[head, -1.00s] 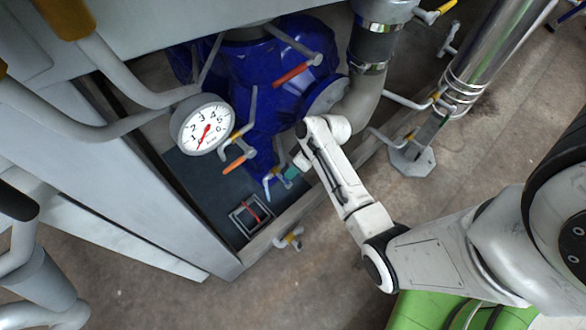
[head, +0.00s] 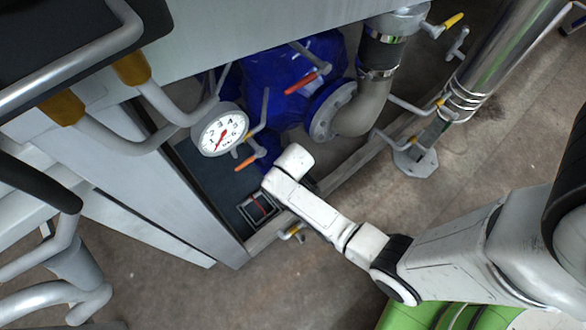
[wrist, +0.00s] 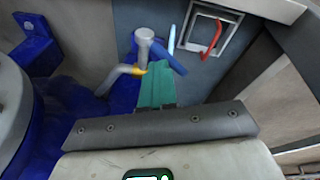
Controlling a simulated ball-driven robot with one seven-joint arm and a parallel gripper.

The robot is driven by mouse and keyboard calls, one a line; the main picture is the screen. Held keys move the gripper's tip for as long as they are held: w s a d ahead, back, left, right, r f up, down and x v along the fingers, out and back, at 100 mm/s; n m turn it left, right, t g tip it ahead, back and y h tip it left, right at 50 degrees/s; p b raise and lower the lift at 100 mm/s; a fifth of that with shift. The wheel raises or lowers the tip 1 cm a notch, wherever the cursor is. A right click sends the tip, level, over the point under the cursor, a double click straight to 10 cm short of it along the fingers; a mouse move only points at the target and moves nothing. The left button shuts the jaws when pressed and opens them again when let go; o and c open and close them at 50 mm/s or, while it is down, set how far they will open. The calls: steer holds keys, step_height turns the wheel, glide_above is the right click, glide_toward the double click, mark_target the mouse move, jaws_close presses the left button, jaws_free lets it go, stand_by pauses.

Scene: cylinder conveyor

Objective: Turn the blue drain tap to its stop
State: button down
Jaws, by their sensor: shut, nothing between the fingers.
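In the wrist view the blue drain tap (wrist: 166,57) is a dark blue lever on a grey stub, with a yellow collar and a bent grey pipe. A lighter blue piece stands just behind it. My gripper (wrist: 156,66) shows its teal fingers close together with nothing between them. The fingertips are right beside the lever, overlapping its lower edge in the picture; I cannot tell whether they touch. In the head view my arm's end link covers both the tap and the fingers.
A frame with a red handle (wrist: 212,40) is beyond the tap. A round gauge (head: 219,129), an orange-handled tap (head: 246,161) and a red lever (head: 301,82) are close by. A large blue housing (head: 262,85) stands behind. A low curb (head: 345,170) runs along the front.

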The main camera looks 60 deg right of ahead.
steer(key=a+f+h, duration=0.1)
steer(key=a+h+b, duration=0.1)
steer(key=shift+w+f+g+h, duration=0.25)
steer(key=shift+f+g+h, duration=0.05)
steer(key=shift+f+g, duration=0.1)
steer(key=h+b, duration=0.1)
steer(key=a+f+h+b, duration=0.1)
steer(key=b, duration=0.1)
steer(key=a+f+n+g+h+b, duration=0.1)
steer(key=h, duration=0.1)
steer(key=shift+w+f, duration=0.1)
steer(key=shift+w, duration=0.2)
steer(key=shift+a+f+b, duration=0.1)
steer(key=shift+f+b, duration=0.05)
steer(key=shift+b, duration=0.2)
